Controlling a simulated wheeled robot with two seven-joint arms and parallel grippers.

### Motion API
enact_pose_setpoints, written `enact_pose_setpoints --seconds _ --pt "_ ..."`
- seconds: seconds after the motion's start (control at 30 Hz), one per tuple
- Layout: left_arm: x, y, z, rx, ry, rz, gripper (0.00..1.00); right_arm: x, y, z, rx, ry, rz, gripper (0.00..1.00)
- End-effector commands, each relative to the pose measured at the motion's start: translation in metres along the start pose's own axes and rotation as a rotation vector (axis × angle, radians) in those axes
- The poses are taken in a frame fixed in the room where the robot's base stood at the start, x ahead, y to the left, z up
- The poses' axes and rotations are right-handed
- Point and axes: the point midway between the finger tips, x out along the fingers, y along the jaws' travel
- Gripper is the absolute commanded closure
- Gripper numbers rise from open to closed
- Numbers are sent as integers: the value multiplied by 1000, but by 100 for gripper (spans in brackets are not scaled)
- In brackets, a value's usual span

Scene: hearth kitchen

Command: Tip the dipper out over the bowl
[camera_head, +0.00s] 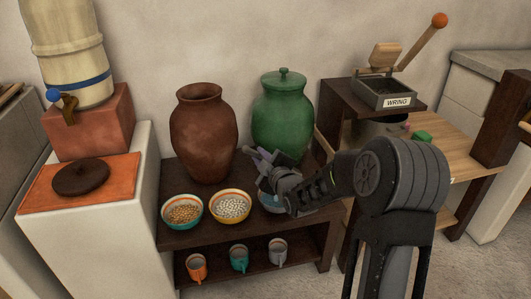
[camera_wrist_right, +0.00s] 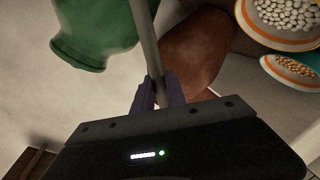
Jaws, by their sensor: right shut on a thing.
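My right gripper (camera_head: 264,168) is over the back right of the dark low table, in front of the green jar. In the right wrist view it (camera_wrist_right: 160,92) is shut on a thin grey rod, the dipper's handle (camera_wrist_right: 146,45). The dipper's cup is not visible, so its tilt and contents cannot be told. My left gripper is out of view.
A brown clay jar (camera_head: 203,135) and a lidded green jar (camera_head: 283,115) stand behind the bowls. Several cups (camera_head: 239,258) are on the lower shelf. A water crock (camera_head: 70,55) stands left; a WRING press (camera_head: 385,92) stands right.

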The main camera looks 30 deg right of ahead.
Motion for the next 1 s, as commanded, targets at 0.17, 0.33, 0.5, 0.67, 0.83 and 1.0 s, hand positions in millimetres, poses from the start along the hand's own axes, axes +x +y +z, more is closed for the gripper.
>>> enact_pose_setpoints --seconds 0.17,0.33,0.5,0.67,0.83,1.0 --pt "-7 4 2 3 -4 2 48 2 -8 -6 -61 -10 0 100" --pt "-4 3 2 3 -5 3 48 4 -18 -8 -122 -22 1 100" --pt "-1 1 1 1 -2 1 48 6 -27 -8 -184 -36 0 100" --pt "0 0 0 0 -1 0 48 8 -35 -10 -241 -48 -1 100" --pt "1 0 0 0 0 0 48 9 -44 -11 -303 -60 -1 100" --pt "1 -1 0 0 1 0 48 11 -53 -12 -365 -73 -1 100"
